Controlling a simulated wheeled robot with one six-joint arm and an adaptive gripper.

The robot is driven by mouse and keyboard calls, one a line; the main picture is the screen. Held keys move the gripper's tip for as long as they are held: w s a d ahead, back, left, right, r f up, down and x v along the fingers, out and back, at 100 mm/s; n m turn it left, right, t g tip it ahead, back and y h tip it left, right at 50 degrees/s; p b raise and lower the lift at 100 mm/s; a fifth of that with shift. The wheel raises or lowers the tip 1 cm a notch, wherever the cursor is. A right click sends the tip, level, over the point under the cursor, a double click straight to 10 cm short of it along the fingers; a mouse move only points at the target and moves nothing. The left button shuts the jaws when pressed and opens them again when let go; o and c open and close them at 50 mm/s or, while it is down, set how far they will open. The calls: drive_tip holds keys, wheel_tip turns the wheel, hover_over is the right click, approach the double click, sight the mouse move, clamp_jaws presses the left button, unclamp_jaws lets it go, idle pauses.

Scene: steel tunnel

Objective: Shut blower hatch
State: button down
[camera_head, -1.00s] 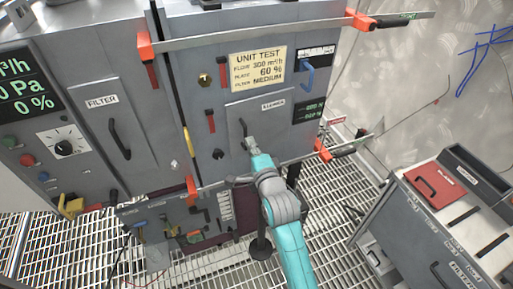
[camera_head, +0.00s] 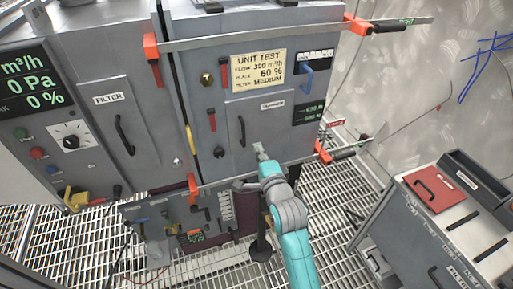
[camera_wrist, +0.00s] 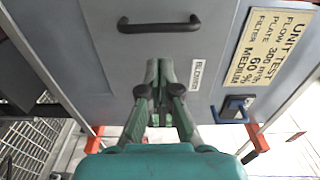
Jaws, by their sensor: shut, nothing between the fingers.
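The blower hatch (camera_head: 264,124) is a grey panel with a small label and a black bar handle (camera_head: 242,131). It looks about flush with the cabinet front; I cannot tell whether any gap is left. In the wrist view the hatch face (camera_wrist: 105,50) fills the top middle, with the handle (camera_wrist: 158,24) beyond my fingertips and the BLOWER label (camera_wrist: 196,74) beside them. My gripper (camera_head: 261,149) is at the hatch's lower part, below and right of the handle. Its fingers (camera_wrist: 158,66) are together and empty. I cannot tell if they touch the panel.
A filter hatch (camera_head: 112,128) is on the left cabinet. Orange-ended clamp bars (camera_head: 322,152) cross the cabinet above and below. A yellow test sign (camera_head: 259,71) is above the hatch. A grey cart (camera_head: 450,215) stands at the right on the grating floor.

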drive_tip(key=s+d+f+n+h, duration=0.15)
drive_tip(key=s+d+f, duration=0.25)
drive_tip(key=s, duration=0.6)
drive_tip(key=s+d+f+n+g, duration=0.1)
drive_tip(key=s+d+f+n, duration=0.25)
drive_tip(key=s, duration=0.65)
drive_tip(key=s+d+f+n+h, duration=0.15)
drive_tip(key=s+d+f, duration=0.3)
drive_tip(key=s, duration=0.55)
drive_tip(key=s+d+r+n+h, duration=0.1)
drive_tip(key=s+n, duration=0.3)
drive_tip(key=s, duration=0.7)
drive_tip(key=s+d+r+n+g+h, duration=0.1)
drive_tip(key=s+d+r+n, duration=0.1)
drive_tip(key=s, duration=1)
drive_tip(key=shift+d+r+n+g, duration=0.25)
drive_tip(key=shift+d+n, duration=0.45)
drive_tip(key=shift+n, duration=0.45)
